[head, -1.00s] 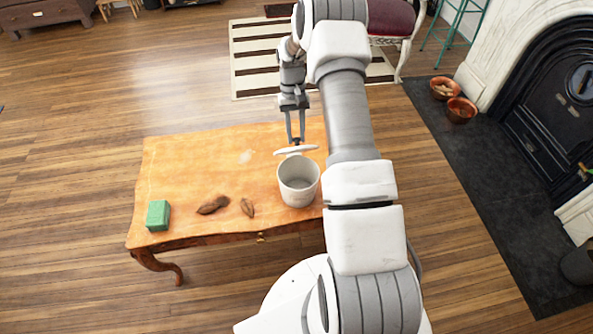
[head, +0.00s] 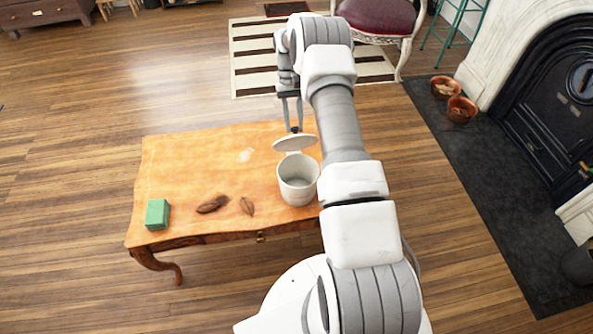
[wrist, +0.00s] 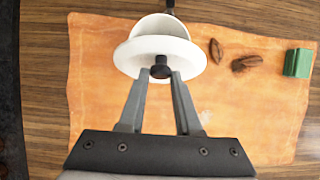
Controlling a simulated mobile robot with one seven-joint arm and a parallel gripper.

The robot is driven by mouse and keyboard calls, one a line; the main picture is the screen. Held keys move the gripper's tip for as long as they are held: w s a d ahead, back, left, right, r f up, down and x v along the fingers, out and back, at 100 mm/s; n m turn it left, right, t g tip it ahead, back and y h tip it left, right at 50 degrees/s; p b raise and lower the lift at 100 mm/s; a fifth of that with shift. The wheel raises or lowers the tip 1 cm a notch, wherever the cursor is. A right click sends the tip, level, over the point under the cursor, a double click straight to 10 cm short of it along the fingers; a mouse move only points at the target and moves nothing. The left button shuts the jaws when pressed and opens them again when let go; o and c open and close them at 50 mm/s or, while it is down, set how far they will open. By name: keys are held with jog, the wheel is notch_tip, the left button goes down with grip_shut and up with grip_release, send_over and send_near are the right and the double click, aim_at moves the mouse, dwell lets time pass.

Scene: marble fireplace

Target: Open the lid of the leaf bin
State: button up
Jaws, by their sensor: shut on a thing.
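The leaf bin (head: 298,186) is a white round bin standing on the wooden table near its right side, its inside visible from above. The lid (wrist: 133,54) also shows in the wrist view, covering part of the bin (wrist: 172,26). My gripper (head: 295,130) is just above the lid's far side. In the wrist view its fingertips (wrist: 161,74) are closed around the dark knob (wrist: 160,67) on the lid.
The wooden table (head: 200,165) also bears a green box (head: 157,214), two brown leaves (head: 212,204) (head: 247,206) and a pale patch (head: 246,155). A red-seated chair (head: 375,15) stands beyond the table.

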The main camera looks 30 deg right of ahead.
jog(key=shift+w+d+r, duration=0.1)
jog(key=shift+w+r, duration=0.05)
jog(key=shift+w, duration=0.2)
jog(key=shift+w+d+f+g+b, duration=0.1)
jog(key=shift+w+f+g+b, duration=0.25)
jog(key=shift+b, duration=0.4)
jog(key=shift+w+d+b, duration=0.15)
jog(key=shift+w+b, duration=0.3)
jog(key=shift+b, duration=0.45)
jog(key=shift+w+r+g, duration=0.1)
jog(key=shift+g, duration=0.15)
jog(key=shift+r+b, duration=0.25)
jog(key=shift+b, duration=0.15)
jog(key=shift+w, duration=0.1)
